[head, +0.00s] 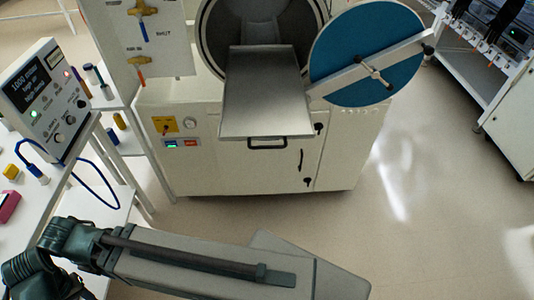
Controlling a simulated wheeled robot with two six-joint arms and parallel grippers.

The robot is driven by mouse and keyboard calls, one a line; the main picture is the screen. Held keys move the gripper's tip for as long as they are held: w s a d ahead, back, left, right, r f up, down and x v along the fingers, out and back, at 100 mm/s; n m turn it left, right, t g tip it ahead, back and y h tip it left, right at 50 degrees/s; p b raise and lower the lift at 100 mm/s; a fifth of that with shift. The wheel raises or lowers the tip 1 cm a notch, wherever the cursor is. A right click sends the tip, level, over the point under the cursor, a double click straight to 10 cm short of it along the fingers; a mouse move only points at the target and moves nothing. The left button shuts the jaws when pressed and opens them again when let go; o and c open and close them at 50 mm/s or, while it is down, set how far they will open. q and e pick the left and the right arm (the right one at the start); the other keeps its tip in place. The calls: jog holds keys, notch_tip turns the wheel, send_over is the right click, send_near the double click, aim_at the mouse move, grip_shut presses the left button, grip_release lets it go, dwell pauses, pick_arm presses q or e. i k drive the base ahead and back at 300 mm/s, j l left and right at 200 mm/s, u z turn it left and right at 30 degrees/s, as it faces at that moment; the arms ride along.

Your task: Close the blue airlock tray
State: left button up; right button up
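The airlock tray (267,95) is a flat grey metal slab pulled well out of the round airlock chamber (262,22), with a dark handle (267,143) at its front edge. The round blue airlock door (352,52) stands swung open to the right, with a light bar and a metal latch across it. Part of my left arm lies across the bottom left, apart from the tray. Neither gripper shows in the head view.
A white cabinet (240,165) with a yellow label and small displays stands under the chamber. A control box (42,92) and a bench with small coloured items are at the left. A white rack (480,40) is at the far right. The floor (430,220) at the right is clear.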

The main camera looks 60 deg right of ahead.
aim_at(265, 98)
jog(key=k+j+z, duration=0.15)
jog(key=z, duration=1.8)
jog(key=k+l, duration=0.15)
jog(key=k, duration=0.1)
